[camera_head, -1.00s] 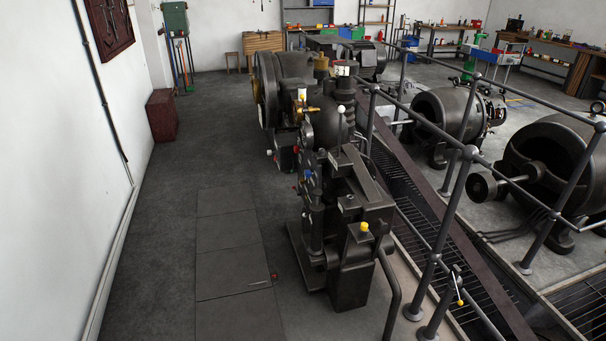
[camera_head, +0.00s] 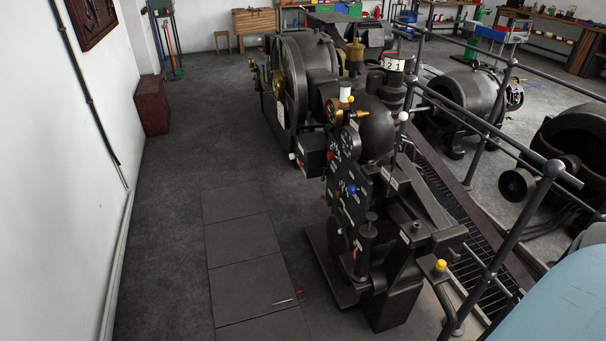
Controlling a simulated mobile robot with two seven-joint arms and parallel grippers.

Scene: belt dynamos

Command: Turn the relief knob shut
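The dark machine (camera_head: 365,125) with a control panel (camera_head: 347,200) stands right of the middle. The panel carries small coloured knobs, among them a blue knob (camera_head: 351,189) and a red one (camera_head: 331,156). A yellow knob (camera_head: 440,265) tops a post at the machine's near end, and a white ball knob (camera_head: 403,116) tops a lever. I cannot tell which is the relief knob or how far it is turned; any labels are too small to read. Neither gripper is in view.
Open grey floor with flat floor plates (camera_head: 243,245) lies left of the machine. A small loose item (camera_head: 286,301) lies on the plates. A railing (camera_head: 510,235) runs along the machine's right side. A dark red box (camera_head: 152,105) stands by the left wall.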

